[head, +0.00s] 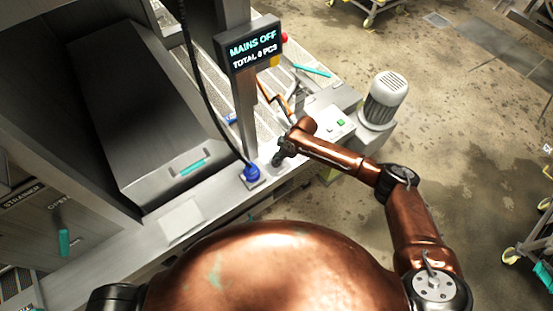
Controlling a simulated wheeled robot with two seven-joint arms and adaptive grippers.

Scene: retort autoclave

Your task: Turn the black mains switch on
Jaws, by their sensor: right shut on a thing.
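The display (250,48) on the post reads "MAINS OFF" with a "TOTAL" line below. My right arm reaches in from the right, over the ledge beside the post. My right gripper (279,159) points down at a pale plate on the ledge, just right of the blue plug. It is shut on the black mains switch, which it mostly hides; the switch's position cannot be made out. My left gripper is not in view.
A blue plug (251,173) with a black cable stands left of my right gripper. A grey motor (386,97) stands to the right, near a box with a green button (340,122). A red button (284,37) sits beside the display. Open floor lies at right.

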